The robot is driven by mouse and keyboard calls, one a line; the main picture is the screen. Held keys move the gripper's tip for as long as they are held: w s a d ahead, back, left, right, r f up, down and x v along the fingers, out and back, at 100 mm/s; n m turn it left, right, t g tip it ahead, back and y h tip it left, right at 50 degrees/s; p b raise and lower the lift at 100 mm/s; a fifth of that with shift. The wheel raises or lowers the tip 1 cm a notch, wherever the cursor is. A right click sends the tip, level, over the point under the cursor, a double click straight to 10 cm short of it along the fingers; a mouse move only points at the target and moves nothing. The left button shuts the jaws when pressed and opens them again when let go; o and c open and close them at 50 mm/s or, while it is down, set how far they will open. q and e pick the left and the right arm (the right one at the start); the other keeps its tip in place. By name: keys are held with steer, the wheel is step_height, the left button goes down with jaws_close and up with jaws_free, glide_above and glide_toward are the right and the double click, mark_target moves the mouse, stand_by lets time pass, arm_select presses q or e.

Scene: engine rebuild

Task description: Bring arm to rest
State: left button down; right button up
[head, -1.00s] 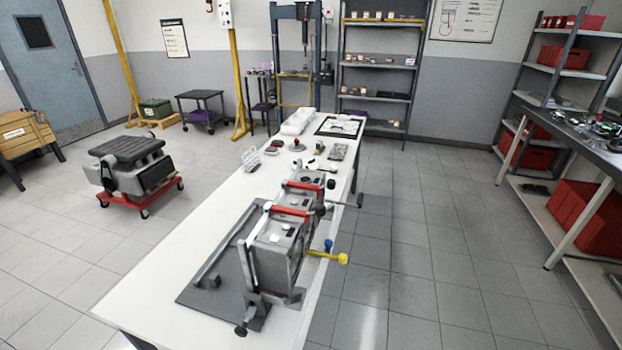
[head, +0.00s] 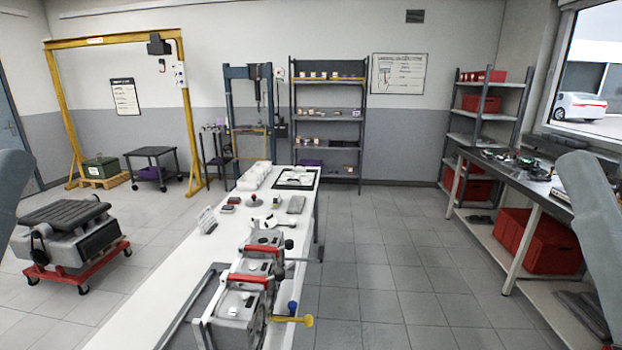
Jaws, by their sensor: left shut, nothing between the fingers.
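One of my pale grey arm links shows at the left edge and another at the right edge. Neither picture edge shows any fingers, so I see no gripper. No arm reaches over the white workbench (head: 165,318), and nothing is visibly held. A grey engine assembly (head: 237,304) with red bars and a yellow-handled part (head: 305,320) stands at the bench's near end; its lower part is cut off by the bottom edge.
An engine on a red wheeled dolly (head: 75,268) stands at left, a yellow gantry hoist (head: 115,41) behind it. A side bench (head: 527,182) with red bins (head: 550,245) below is at right. Small parts lie on the far bench. The floor right of the bench (head: 390,265) is clear.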

step_height(320, 180, up, 36)
steer(key=p, duration=3.2)
steer(key=shift+f, duration=0.2)
